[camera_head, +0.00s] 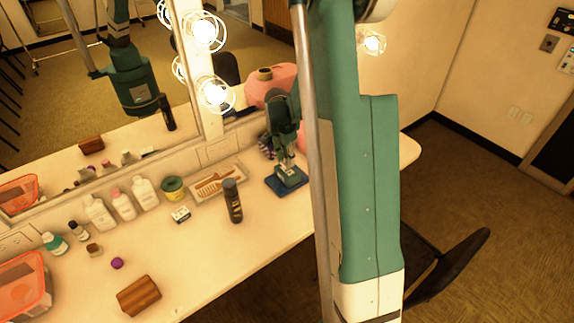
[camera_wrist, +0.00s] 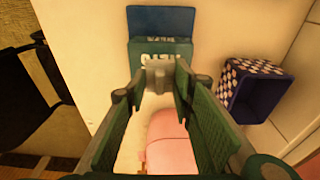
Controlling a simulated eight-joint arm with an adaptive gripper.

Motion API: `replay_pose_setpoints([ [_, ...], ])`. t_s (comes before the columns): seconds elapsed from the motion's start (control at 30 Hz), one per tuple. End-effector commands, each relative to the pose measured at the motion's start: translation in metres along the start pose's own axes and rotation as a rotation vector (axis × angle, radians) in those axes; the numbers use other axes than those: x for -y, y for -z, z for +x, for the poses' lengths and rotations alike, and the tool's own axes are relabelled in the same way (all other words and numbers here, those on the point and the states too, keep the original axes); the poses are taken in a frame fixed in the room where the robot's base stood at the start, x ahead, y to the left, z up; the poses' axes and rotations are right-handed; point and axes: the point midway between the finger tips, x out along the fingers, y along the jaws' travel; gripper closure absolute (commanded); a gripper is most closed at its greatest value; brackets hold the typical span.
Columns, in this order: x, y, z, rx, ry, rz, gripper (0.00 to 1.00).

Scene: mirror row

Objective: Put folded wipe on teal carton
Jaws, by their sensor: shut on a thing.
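In the head view the carton (camera_head: 287,184) is right of the black bottle. My gripper (camera_head: 286,160) points down over it. In the wrist view my gripper (camera_wrist: 155,90) is shut on a small pale grey piece, the folded wipe (camera_wrist: 160,72), which overlaps the carton's near edge in the picture. I cannot tell whether the wipe touches the carton. My fingers hide part of both.
A checkered dark box (camera_wrist: 240,92) stands right of the carton in the wrist view, and a pink object (camera_wrist: 168,140) is below. A black bottle (camera_head: 232,202) and a tray with a comb (camera_head: 213,184) stand left in the head view. The mirror (camera_head: 75,120) runs behind.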

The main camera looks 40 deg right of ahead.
Motion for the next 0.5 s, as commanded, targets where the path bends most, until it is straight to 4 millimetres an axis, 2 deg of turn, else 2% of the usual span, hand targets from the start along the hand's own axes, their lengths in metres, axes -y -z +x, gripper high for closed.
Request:
replay_pose_setpoints([
  [0.3,0.0,-0.004,0.029,0.0,0.0,0.0,0.81],
  [0.5,0.0,-0.005,0.034,0.0,0.0,0.0,0.81],
])
